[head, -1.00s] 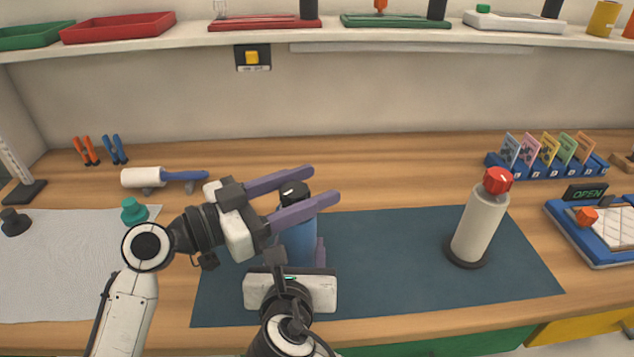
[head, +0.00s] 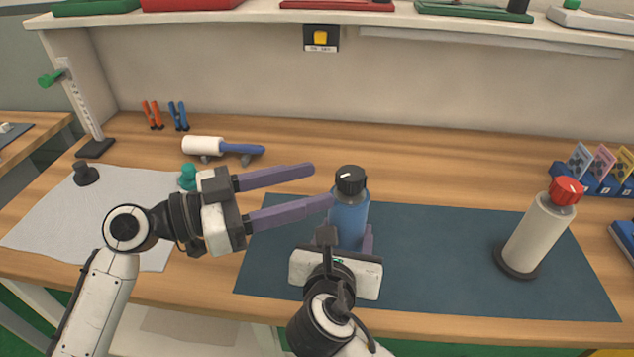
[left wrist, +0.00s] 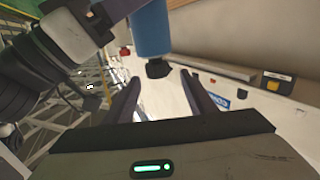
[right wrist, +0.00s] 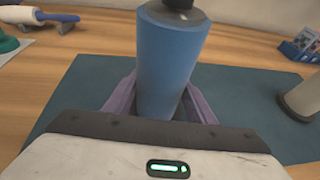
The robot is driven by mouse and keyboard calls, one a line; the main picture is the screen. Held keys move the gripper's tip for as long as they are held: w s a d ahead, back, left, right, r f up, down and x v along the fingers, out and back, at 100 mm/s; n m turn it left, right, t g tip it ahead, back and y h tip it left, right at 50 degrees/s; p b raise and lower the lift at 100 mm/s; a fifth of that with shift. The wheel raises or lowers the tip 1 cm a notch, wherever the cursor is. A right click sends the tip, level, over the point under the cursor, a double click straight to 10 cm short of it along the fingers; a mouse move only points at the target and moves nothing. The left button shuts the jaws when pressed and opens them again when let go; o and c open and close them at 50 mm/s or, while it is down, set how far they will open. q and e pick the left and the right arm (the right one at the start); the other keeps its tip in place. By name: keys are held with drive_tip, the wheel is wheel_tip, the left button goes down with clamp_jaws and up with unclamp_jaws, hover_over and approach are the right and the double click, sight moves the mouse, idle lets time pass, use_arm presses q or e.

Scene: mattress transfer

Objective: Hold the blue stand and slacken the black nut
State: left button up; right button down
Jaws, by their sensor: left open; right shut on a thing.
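The blue stand (head: 348,218) is an upright blue cylinder on the dark mat, and the black nut (head: 350,181) is a ridged black cap with a white mark on its top. My right gripper (right wrist: 160,100) is shut on the stand, its purple fingers on either side of it. My left gripper (head: 322,185) is open and empty, just left of the nut, with its fingers pointing right. In the left wrist view the nut (left wrist: 158,68) shows beyond the open fingers. Whether the nut is loosened cannot be seen.
The dark mat (head: 450,270) lies under the stand. A cream cylinder with a red knob (head: 538,235) stands at its right. A lint roller (head: 203,147), a teal knob (head: 188,176) and a grey cloth (head: 60,225) lie to the left. The mat between the two cylinders is clear.

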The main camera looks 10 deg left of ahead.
use_arm(q)
drive_tip(key=w+a+n+t+y, duration=0.2)
drive_tip(key=w+n+t+y, duration=0.2)
drive_tip(key=w, duration=0.7)
drive_tip(key=w+r+m+t+h, duration=0.1)
drive_tip(key=w+r+t+h, duration=0.2)
drive_tip(key=r, duration=0.6)
drive_tip(key=m+g+h, duration=0.3)
drive_tip(key=m+g, duration=0.5)
drive_tip(key=g, duration=0.6)
approach(351, 182)
drive_tip(key=w+d, duration=0.2)
drive_tip(key=d, duration=0.1)
drive_tip(key=w+d, duration=0.1)
drive_tip(key=d, duration=1)
drive_tip(key=shift+f, duration=0.2)
drive_tip(key=shift+w, duration=0.15)
drive_tip(key=c, duration=1)
drive_tip(key=shift+n, duration=0.3)
drive_tip(key=shift+c, duration=0.2)
